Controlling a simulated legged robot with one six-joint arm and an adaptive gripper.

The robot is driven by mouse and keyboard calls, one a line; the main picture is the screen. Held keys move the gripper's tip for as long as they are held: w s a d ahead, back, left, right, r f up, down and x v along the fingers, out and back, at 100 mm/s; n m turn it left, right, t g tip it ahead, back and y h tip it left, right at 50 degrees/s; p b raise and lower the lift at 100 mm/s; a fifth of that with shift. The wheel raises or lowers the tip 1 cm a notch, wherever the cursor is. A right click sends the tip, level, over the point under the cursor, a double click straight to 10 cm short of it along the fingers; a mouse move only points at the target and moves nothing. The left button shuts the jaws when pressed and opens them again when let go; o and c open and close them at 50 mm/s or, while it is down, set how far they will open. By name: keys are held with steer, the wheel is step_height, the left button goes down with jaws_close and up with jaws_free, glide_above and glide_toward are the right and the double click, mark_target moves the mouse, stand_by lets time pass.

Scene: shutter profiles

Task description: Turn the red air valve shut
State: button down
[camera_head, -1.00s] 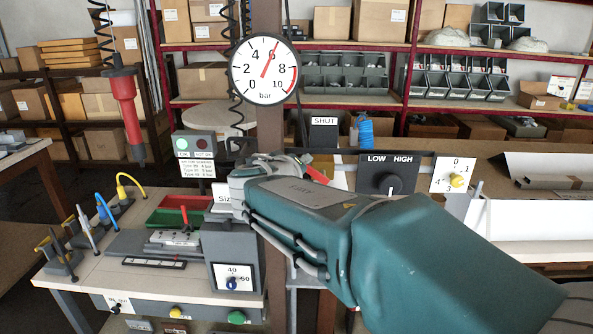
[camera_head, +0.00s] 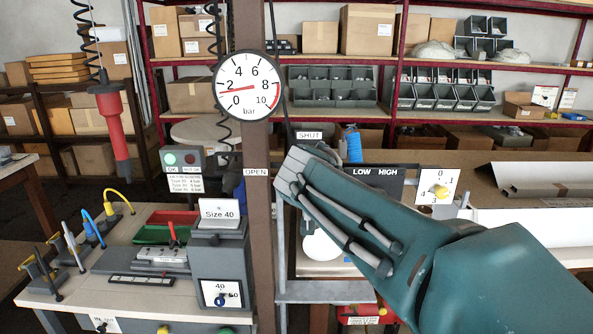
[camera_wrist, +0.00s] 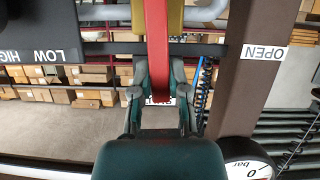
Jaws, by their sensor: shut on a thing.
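The red valve lever (camera_wrist: 157,45) runs down the middle of the wrist view, from a yellow-brown body at the top to between my fingers. My gripper (camera_wrist: 160,92) is shut on the lever's end. Behind the lever's end is a label with red-tinted letters, mostly hidden. The SHUT sign (camera_head: 309,135) shows just above the arm. The OPEN sign (camera_head: 256,172) is on the brown post, and it also shows upside down in the wrist view (camera_wrist: 265,52). The pressure gauge (camera_head: 247,86) reads a little below 2 bar.
The brown post (camera_head: 262,235) stands close left of my arm. A black LOW/HIGH panel (camera_head: 360,176) and a dial plate (camera_head: 437,187) are behind and right of it.

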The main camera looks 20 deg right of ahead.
steer(key=shift+d+f+m, duration=0.25)
steer(key=shift+f+m, duration=0.05)
steer(key=shift+f, duration=0.05)
stand_by(0.3)
steer(key=c, duration=0.6)
jaws_free()
steer(key=shift+r, duration=0.1)
steer(key=v, duration=1.2)
